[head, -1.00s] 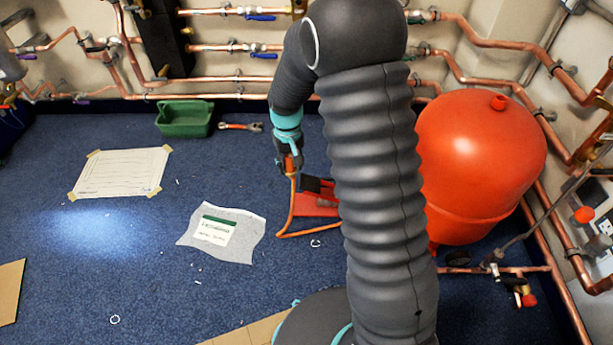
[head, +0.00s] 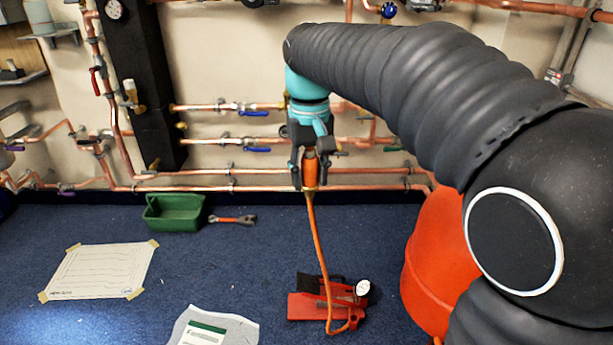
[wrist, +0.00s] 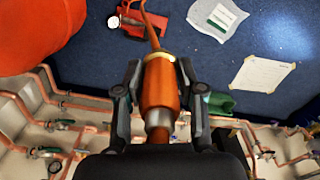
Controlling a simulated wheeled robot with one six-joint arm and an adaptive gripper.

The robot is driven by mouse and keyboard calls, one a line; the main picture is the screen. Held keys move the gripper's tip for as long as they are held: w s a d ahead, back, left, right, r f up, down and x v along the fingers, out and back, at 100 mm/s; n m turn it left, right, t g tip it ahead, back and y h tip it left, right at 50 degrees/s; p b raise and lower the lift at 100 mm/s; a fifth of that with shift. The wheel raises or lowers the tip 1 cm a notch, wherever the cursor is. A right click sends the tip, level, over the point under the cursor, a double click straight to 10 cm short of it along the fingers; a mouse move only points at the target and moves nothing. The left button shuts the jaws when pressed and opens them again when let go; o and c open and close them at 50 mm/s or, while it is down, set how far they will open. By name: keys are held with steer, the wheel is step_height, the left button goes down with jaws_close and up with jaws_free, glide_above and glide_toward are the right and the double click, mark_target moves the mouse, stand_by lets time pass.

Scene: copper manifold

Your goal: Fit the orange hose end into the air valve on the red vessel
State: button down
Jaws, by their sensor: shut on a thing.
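My gripper (head: 310,170) is shut on the orange hose end (head: 310,174), which is held upright well above the floor. In the wrist view the hose end (wrist: 160,85) sits between both fingers, with a metal tip and a brass collar. The orange hose (head: 319,250) hangs from it down to a red foot pump (head: 305,306) with a round gauge on the floor. The red vessel (head: 424,270) stands at the right, partly hidden behind my arm. It also shows at the upper left of the wrist view (wrist: 40,30). Its air valve is not visible now.
Copper pipes (head: 250,187) with coloured valve handles run along the back wall. A green tray (head: 176,226) and a wrench (head: 232,219) lie near the wall. Taped paper (head: 100,271) and a plastic bag (head: 235,324) lie on the blue floor.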

steer(key=shift+s+d, duration=0.25)
steer(key=shift+d, duration=0.05)
steer(key=w+d+p, duration=0.3)
steer(key=w+d, duration=0.1)
steer(key=d, duration=1.1)
steer(key=w+d+p, duration=0.3)
steer(key=w+d, duration=0.1)
steer(key=d, duration=1.1)
steer(key=w+d+p, duration=0.3)
steer(key=w+d, duration=0.1)
steer(key=d, duration=1.2)
steer(key=shift+w+d+f+b, duration=0.2)
steer(key=shift+d+f+b, duration=0.4)
steer(key=shift+f, duration=0.45)
steer(key=shift+w+d+f+b, duration=0.15)
steer(key=shift+d+f+b, duration=0.25)
steer(key=shift+d+f, duration=0.45)
steer(key=shift+a+f, duration=0.15)
steer(key=shift+f, duration=0.2)
steer(key=shift+f+b, duration=0.75)
steer(key=shift+f, duration=0.5)
